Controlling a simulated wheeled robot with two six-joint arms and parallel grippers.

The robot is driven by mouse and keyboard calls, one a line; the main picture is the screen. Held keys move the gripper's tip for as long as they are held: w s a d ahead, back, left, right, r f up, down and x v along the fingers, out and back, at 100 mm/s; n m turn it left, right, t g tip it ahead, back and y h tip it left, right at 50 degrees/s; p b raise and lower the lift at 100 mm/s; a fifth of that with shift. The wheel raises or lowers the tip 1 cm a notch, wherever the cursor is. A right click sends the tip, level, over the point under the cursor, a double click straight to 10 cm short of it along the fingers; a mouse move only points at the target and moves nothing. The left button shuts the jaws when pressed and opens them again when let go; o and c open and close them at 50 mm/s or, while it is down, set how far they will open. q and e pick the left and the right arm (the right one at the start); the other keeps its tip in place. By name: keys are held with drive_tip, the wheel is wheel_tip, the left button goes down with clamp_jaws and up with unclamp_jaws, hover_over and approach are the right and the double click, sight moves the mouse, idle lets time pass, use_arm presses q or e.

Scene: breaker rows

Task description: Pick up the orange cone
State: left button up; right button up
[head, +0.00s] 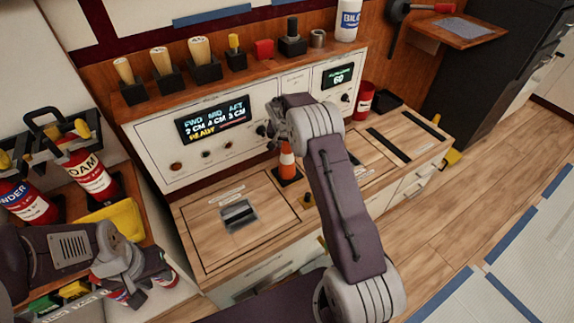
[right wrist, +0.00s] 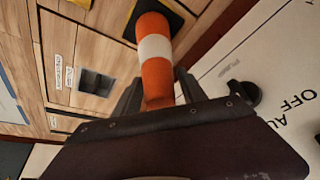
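The orange cone (head: 287,162) with a white band stands upright on a black square base on the wooden counter. My right gripper (head: 280,130) is over its top, partly hidden by my own wrist in the head view. In the right wrist view the cone (right wrist: 155,50) runs between the two fingers of my right gripper (right wrist: 160,92), with one finger close on each side. I cannot tell whether the fingers touch it. The cone's tip is hidden behind the gripper body. My left gripper (head: 135,272) hangs at the lower left, far from the cone; its finger gap is unclear.
A white panel with a display (head: 212,118) rises behind the cone. Wooden-handled tools (head: 163,62) stand on the shelf above it. Red extinguishers (head: 88,172) stand at the left. A red can (head: 364,98) stands right of the panel. The counter left of the cone holds a recessed grey plate (head: 238,215).

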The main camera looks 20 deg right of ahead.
clamp_jaws()
